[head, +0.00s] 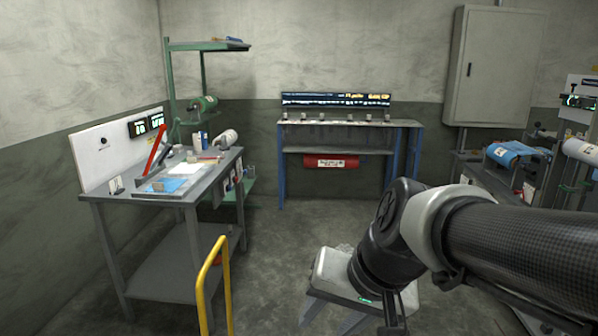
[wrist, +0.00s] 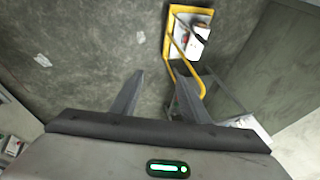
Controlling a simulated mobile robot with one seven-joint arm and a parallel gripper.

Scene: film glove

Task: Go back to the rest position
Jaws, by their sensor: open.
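My gripper shows in the wrist view (wrist: 158,95) with its two fingers well apart and nothing between them but the grey floor beyond. In the head view my arm reaches in from the right edge and bends down near the bottom centre. The gripper (head: 392,325) is only partly in view there, cut off by the bottom edge.
A workbench (head: 150,262) with papers and tools stands at the left, a yellow rail (head: 205,285) before it. A blue-legged table (head: 345,123) is at the back wall. A grey cabinet (head: 495,65) hangs at right. A yellow-framed cart (wrist: 188,45) shows past my fingers.

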